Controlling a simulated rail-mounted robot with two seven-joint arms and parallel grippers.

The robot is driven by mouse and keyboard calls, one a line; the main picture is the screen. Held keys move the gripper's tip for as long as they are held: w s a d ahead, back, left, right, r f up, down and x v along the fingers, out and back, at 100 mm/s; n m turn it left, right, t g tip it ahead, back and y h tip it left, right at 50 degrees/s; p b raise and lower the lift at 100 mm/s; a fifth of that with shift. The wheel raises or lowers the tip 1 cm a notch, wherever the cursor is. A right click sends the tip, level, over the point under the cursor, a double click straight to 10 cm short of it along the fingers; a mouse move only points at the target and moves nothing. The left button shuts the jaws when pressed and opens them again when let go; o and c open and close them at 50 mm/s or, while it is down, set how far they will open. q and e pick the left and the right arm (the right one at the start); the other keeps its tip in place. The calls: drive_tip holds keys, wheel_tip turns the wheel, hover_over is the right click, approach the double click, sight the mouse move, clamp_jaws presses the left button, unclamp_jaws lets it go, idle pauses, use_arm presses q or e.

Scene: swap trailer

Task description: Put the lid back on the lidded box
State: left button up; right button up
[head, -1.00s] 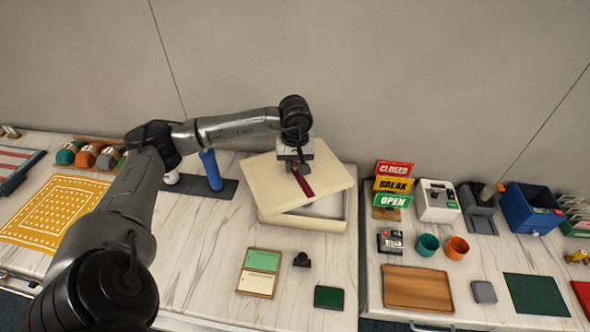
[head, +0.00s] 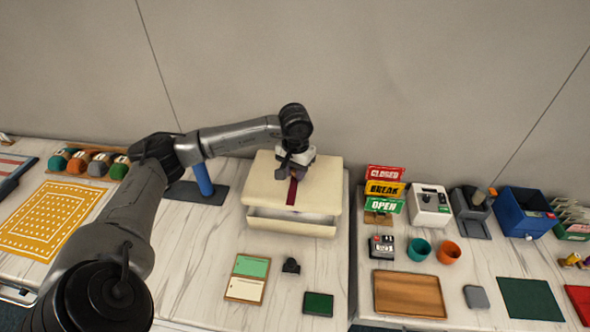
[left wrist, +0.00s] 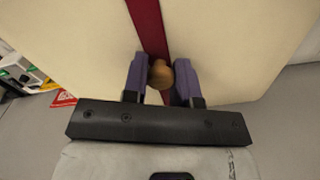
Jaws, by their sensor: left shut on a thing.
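The cream lid (head: 262,187) with a dark red stripe is over the cream lidded box (head: 292,227) in the head view. My left gripper (head: 294,172) is above the lid's middle. In the left wrist view, its purple fingers (left wrist: 160,78) are on either side of the round wooden knob (left wrist: 161,74), which sits on the red stripe of the lid (left wrist: 220,45). It is shut on the knob. My right gripper is not in view.
A blue post on a dark base (head: 203,180) stands left of the box. A sign stack (head: 384,190) stands close on its right. A green and cream card board (head: 248,278), a small black object (head: 291,266) and a green pad (head: 318,304) lie in front.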

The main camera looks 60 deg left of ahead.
use_arm(q)
drive_tip(key=shift+f+b, duration=0.8)
drive_tip(key=shift+f, duration=1)
drive_tip(key=shift+f+b, duration=0.8)
drive_tip(key=shift+f, duration=0.2)
drive_tip(key=shift+b, duration=0.3)
drive_tip(key=shift+f+b, duration=0.2)
drive_tip(key=shift+b, duration=0.2)
drive_tip(key=shift+f, duration=0.25)
drive_tip(key=shift+b, duration=0.3)
